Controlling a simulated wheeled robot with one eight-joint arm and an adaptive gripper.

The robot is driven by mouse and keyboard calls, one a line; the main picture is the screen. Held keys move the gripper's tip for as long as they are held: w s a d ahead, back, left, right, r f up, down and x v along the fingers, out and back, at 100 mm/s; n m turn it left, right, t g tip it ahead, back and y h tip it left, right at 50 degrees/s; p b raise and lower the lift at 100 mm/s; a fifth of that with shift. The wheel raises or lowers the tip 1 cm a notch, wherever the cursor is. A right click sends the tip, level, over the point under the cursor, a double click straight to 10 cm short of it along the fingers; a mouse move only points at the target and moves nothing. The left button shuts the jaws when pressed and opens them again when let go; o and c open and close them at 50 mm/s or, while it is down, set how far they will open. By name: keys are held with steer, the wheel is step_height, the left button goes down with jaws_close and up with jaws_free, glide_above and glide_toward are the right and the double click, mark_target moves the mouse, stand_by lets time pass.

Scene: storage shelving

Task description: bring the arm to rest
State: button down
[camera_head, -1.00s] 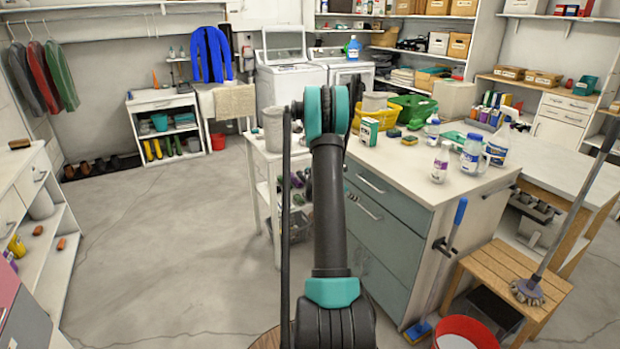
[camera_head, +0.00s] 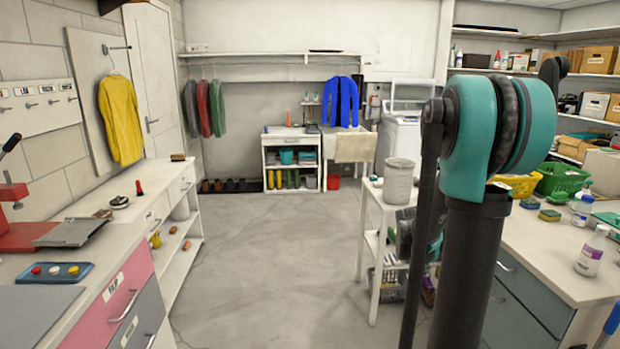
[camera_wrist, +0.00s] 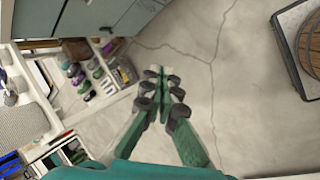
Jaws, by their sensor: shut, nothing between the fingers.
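My gripper (camera_wrist: 160,90) shows in the wrist view, with its two green fingers drawn together at the dark tips. It is shut and empty, above the bare concrete floor (camera_wrist: 200,60). In the head view, my dark arm with teal joints rises at the right of the picture, in front of the white shelf cart and the counter. The gripper's fingertips cannot be made out in the head view.
A white cart (camera_head: 365,245) carries a grey bin (camera_head: 399,181). A counter (camera_head: 545,250) with bottles stands at the right. A workbench with a pink drawer (camera_head: 108,312) stands at the left. The floor (camera_head: 260,260) between is clear.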

steer(key=s+a+f+m+y, duration=0.2)
steer(key=s+a+m, duration=0.6)
steer(key=s+a, duration=0.9)
steer(key=s+y, duration=0.2)
steer(key=s, duration=0.1)
steer(key=shift+a+m+t+y, duration=0.15)
steer(key=shift+m+t+y, duration=0.15)
steer(key=shift+m+t, duration=0.1)
steer(key=shift+s+f, duration=0.1)
